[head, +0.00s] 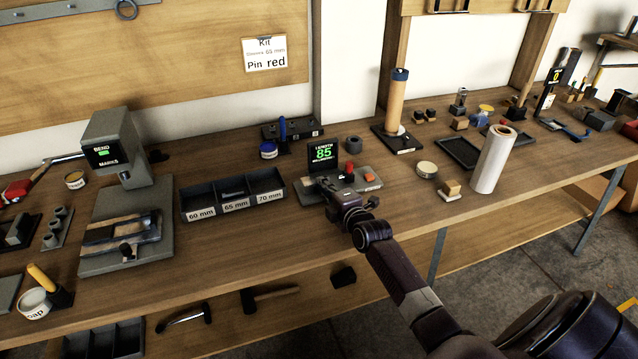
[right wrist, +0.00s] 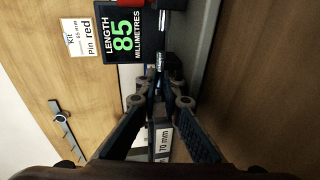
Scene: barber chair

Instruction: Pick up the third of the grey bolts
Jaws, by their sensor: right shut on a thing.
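My right gripper (head: 338,192) is over the length gauge (head: 312,190), just right of the bolt tray. In the right wrist view its fingers (right wrist: 160,88) are closed together on a slim grey piece. This looks like a grey bolt (right wrist: 161,55), with a shiny end beyond the fingertips; whether it touches the gauge I cannot tell. The gauge display (head: 323,152) reads 85 millimetres in green. The three-compartment tray (head: 236,206) is labelled 60 mm, 65 mm and 70 mm; small dark pieces show in its middle. My left gripper is out of view.
A bending press (head: 117,150) stands left of the tray. A white roll (head: 492,160), a round tin (head: 427,169) and a small wooden block (head: 450,190) stand to the right. A wall card (head: 265,54) says Kit, 65 mm, Pin red. Bare bench lies before the tray.

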